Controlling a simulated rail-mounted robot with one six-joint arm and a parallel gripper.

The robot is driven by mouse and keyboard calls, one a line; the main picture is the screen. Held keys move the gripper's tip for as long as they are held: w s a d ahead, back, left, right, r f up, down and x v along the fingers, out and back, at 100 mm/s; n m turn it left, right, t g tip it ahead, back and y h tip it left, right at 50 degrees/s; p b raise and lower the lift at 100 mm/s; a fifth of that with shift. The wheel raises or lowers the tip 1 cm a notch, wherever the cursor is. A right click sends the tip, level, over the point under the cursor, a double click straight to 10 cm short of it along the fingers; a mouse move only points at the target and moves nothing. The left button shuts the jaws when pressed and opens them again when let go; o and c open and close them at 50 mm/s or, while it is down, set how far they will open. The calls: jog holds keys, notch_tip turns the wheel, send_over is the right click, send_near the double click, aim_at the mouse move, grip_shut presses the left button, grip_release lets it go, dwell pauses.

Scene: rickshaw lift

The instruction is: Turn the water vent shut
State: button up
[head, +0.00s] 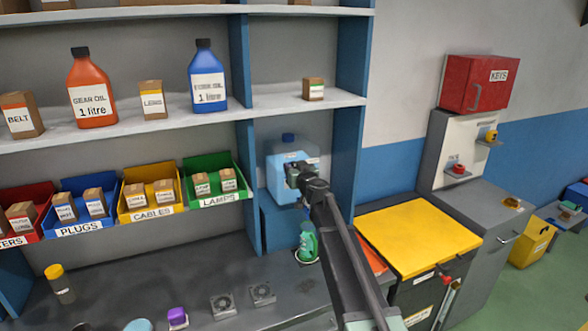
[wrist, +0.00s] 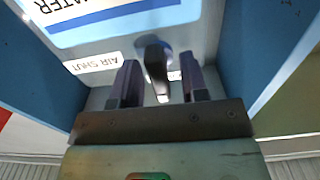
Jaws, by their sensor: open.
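The water container (head: 277,172) is a light blue canister with a dark blue cap, standing in the right-hand shelf bay. In the wrist view its face (wrist: 205,32) shows upside down, with a "WATER" label and a strip reading "AIR SHUT". The vent (wrist: 155,60) is a dark lever with a pale tip on that face. My gripper (head: 304,178) is in front of the container and partly hides it in the head view. In the wrist view my gripper (wrist: 159,80) is open, its fingers on either side of the lever. A gap shows on each side; contact cannot be told.
Blue shelf uprights (head: 345,140) stand close to the bay's sides. A green bottle (head: 307,243) stands below the container. A green lamps bin (head: 217,180) is to the left. A yellow-topped cabinet (head: 418,236) is to the right.

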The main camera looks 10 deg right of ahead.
grip_shut()
jog(key=shift+m, duration=0.4)
jog(key=m, duration=0.3)
jog(key=shift+d+m, duration=0.1)
jog(key=shift+m, duration=0.2)
jog(key=m, duration=0.4)
jog(key=shift+d+f+m, duration=0.1)
jog(key=shift+m, duration=0.2)
jog(key=m, duration=0.4)
jog(key=shift+w+f, duration=0.1)
jog(key=shift+f+m, duration=0.1)
jog(key=shift+m, duration=2.4)
jog(key=shift+b, duration=0.3)
